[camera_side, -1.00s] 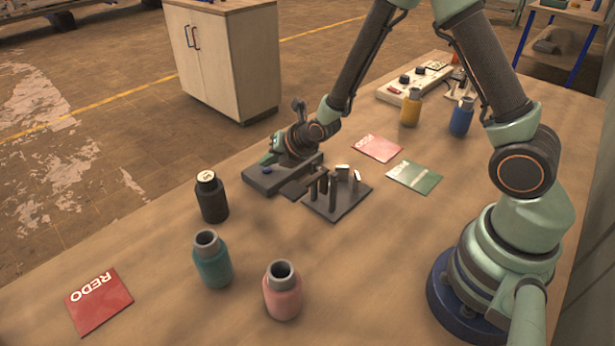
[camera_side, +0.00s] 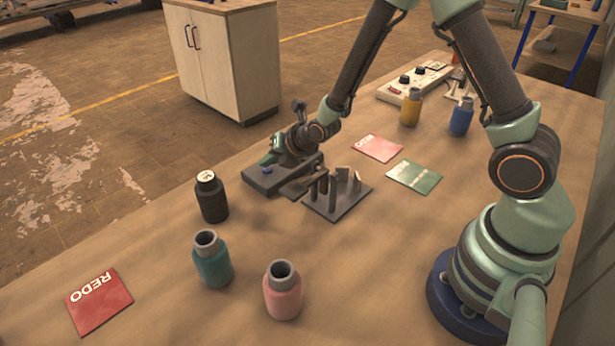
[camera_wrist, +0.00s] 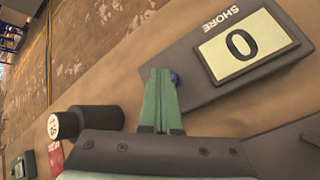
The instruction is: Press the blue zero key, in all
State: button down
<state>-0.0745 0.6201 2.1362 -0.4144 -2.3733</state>
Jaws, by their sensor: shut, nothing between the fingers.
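The blue zero key (camera_side: 267,170) is a small round button on the dark grey hardness gauge (camera_side: 254,181), near its left end in the side view. In the wrist view a sliver of the key (camera_wrist: 175,78) shows just right of my fingertips; the rest is hidden behind them. The gauge's display (camera_wrist: 247,47), marked SHORE, reads 0 in the wrist view. My gripper (camera_side: 268,160) is shut and empty, its green fingers pointing down at the key. In the wrist view my fingertips (camera_wrist: 159,71) overlap the key; I cannot tell whether they touch it.
A dark block stand (camera_side: 345,207) with several upright pieces is right of the gauge. A black bottle (camera_side: 212,201) stands in front, with teal (camera_side: 213,265) and pink (camera_side: 283,297) bottles nearer. Red REDO (camera_side: 99,301), pink (camera_side: 377,148) and green (camera_side: 414,177) cards lie flat.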

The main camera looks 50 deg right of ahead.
aim_at(269, 171)
jog(key=shift+r, duration=0.6)
jog(key=shift+r, duration=2.5)
jog(key=s+d+r+m+g, duration=0.1)
jog(key=s+d+r+m, duration=0.1)
jog(key=s+r+m, duration=0.5)
jog(key=s+d+r+m+g, duration=0.1)
jog(key=s+r+m, duration=0.6)
jog(key=s+m, duration=0.7)
jog(key=m+g, duration=0.1)
jog(key=m, duration=0.6)
jog(key=shift+s+d+r+g+h, duration=0.2)
jog(key=shift+d+r+g+h, duration=0.1)
jog(key=shift+d+r, duration=0.1)
